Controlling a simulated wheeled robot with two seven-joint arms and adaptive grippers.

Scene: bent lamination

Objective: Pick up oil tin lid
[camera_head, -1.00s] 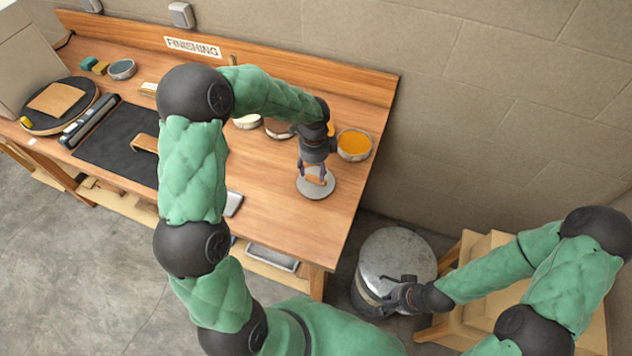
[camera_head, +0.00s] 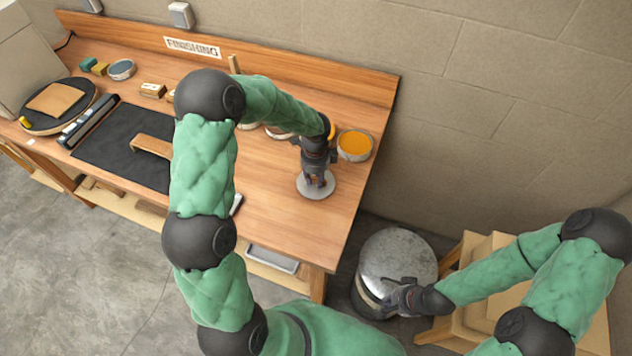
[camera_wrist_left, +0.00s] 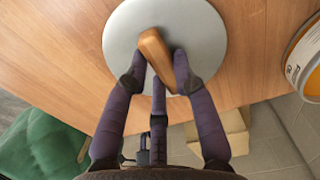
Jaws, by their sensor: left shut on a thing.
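The oil tin lid (camera_head: 328,190) is a round grey disc lying on the right part of the bench. In the left wrist view, the lid (camera_wrist_left: 205,35) has a wooden bar handle (camera_wrist_left: 156,55) on top. My left gripper (camera_head: 316,180) points down over the lid, and its fingers (camera_wrist_left: 160,82) close on the handle from both sides. The fingers hide the handle in the head view. My right gripper (camera_head: 392,300) is beside a metal drum (camera_head: 398,256), away from the bench; its opening is unclear.
An open tin of orange oil (camera_head: 354,145) stands behind and right of the lid. Other tins are partly hidden behind my left arm. A black mat (camera_head: 115,146) with a wooden piece lies at the left. The bench's right edge is close to the lid.

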